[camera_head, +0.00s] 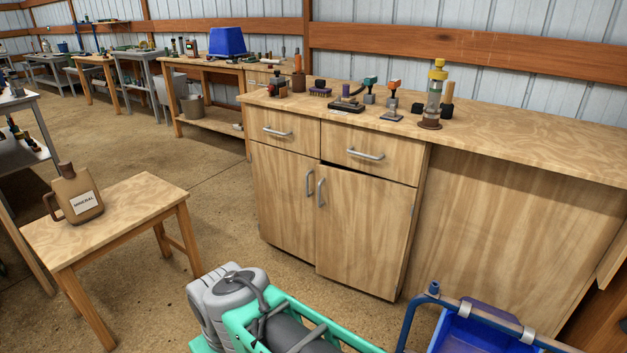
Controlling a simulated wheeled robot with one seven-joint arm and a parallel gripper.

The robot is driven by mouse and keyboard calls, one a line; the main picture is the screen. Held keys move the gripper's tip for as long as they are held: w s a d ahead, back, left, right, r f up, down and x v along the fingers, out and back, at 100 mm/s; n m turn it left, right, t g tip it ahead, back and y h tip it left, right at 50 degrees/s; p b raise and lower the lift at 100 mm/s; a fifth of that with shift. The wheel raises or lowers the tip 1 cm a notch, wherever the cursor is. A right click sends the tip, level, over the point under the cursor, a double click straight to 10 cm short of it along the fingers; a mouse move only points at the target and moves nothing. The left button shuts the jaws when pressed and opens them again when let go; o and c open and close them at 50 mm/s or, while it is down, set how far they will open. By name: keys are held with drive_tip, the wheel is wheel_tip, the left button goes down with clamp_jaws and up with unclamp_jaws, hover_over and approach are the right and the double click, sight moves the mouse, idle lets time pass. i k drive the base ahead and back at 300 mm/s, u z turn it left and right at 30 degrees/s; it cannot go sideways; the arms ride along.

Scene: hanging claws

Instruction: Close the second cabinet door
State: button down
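The wooden cabinet (422,166) stands under the long workbench, with two drawers above two doors. The left door (280,205) looks flush with the front; its metal handle (310,183) is near its right edge. The right door (365,235) stands slightly ajar, with a dark gap along its top left edge and its lower left corner forward of the left door. Its handle (320,193) is near its left edge, and its hinge side is on the right. My gripper is not in view.
A grey and teal machine (265,315) and a blue tub with a tube handle (470,330) fill the lower foreground before the cabinet. A small table (150,195) with a brown jug (76,195) stands left. Floor between table and cabinet is clear.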

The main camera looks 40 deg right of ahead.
sight(363, 222)
drive_tip(key=z, duration=0.6)
drive_tip(key=i, duration=0.65)
drive_tip(key=z, duration=0.5)
drive_tip(key=i, duration=0.85)
drive_tip(key=u, duration=0.85)
drive_tip(key=i, duration=0.45)
drive_tip(key=u, duration=0.4)
